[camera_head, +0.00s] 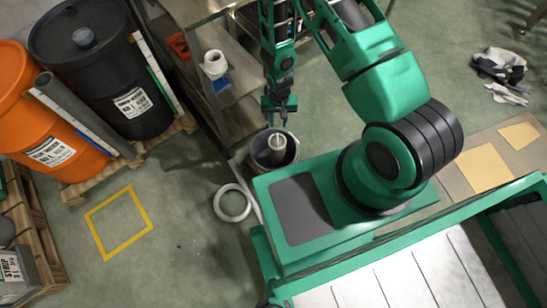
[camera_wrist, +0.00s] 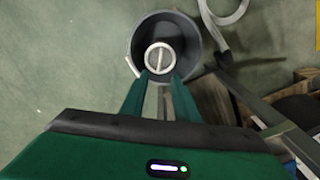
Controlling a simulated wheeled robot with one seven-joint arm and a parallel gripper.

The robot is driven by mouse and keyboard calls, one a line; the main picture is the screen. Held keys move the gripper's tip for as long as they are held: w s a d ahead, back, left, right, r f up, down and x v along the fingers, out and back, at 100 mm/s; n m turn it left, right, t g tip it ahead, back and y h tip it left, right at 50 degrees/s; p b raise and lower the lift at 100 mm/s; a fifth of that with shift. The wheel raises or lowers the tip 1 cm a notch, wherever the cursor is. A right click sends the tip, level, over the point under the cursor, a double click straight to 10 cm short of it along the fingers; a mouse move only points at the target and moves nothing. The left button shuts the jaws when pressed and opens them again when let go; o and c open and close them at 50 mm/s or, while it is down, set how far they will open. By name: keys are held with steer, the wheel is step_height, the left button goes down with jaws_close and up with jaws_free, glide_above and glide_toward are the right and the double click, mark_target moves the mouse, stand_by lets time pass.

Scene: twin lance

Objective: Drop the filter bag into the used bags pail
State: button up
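The filter bag (camera_head: 278,143) shows as a pale, narrow cylinder standing inside the dark grey pail (camera_head: 262,167). In the wrist view its round ring top with a bar across it (camera_wrist: 160,58) sits within the pail's rim (camera_wrist: 137,42). My gripper (camera_head: 280,121) is above the pail and points down. In the wrist view my gripper (camera_wrist: 160,76) has its two fingers apart, with a gap between them, near the ring's close edge. Nothing shows pinched between them. The bag's lower part is hidden in the pail.
A pale ring (camera_head: 233,203) lies on the floor by the pail. A metal cart (camera_head: 235,85) with a white container (camera_head: 215,64) stands behind left. Black (camera_head: 100,75) and orange (camera_head: 40,125) drums stand on pallets at left. Floor around the yellow square (camera_head: 119,222) is clear.

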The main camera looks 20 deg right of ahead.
steer(key=shift+r, duration=1.25)
